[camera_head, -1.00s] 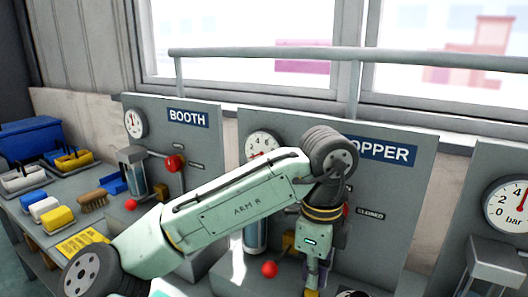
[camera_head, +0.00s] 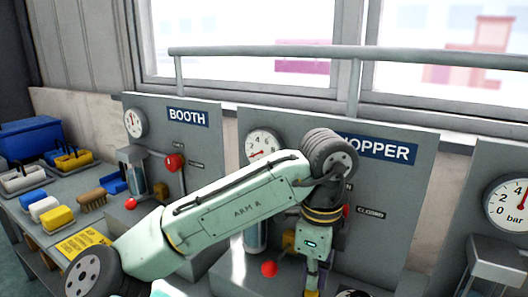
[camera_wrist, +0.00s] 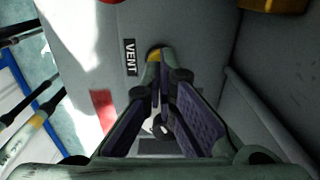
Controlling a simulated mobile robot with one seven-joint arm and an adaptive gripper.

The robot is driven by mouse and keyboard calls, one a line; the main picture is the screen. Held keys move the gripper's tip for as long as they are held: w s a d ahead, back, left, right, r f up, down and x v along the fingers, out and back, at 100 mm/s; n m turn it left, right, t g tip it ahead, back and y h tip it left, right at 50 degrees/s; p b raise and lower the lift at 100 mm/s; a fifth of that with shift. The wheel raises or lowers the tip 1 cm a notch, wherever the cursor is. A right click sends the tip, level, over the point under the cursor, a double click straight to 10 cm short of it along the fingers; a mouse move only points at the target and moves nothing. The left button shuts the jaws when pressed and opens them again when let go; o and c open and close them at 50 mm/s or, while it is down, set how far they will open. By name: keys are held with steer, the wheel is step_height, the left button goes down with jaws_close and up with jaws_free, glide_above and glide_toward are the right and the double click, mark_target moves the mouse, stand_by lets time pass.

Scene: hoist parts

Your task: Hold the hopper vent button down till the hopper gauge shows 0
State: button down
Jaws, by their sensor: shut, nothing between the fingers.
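The hopper gauge (camera_head: 262,141) is a round white dial on the panel under the HOPPER sign (camera_head: 385,149). My arm hides its lower right part, and its needle is too small to read surely. In the wrist view my gripper (camera_wrist: 157,58) is shut and empty, its fingertips over a round yellow-rimmed part, the vent button (camera_wrist: 154,50), beside the VENT label (camera_wrist: 130,57). The fingertips hide most of the button; I cannot tell whether it is pressed. In the head view the gripper (camera_head: 312,291) points down at the bottom edge.
A red knob (camera_head: 269,268) stands left of my gripper. The BOOTH panel (camera_head: 205,145) with its own gauge (camera_head: 136,122) is to the left. Another gauge (camera_head: 508,203), marked bar, is at the right. A rail (camera_head: 265,51) runs above the panels.

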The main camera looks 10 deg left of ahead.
steer(key=shift+f+b, duration=0.45)
steer(key=shift+f, duration=0.5)
step_height(320, 180, up, 5)
steer(key=p, duration=0.6)
steer(key=shift+r, duration=1.05)
steer(key=s+a+r, duration=0.3)
steer(key=s, duration=0.6)
steer(key=shift+s, duration=0.25)
steer(key=shift+f, duration=0.1)
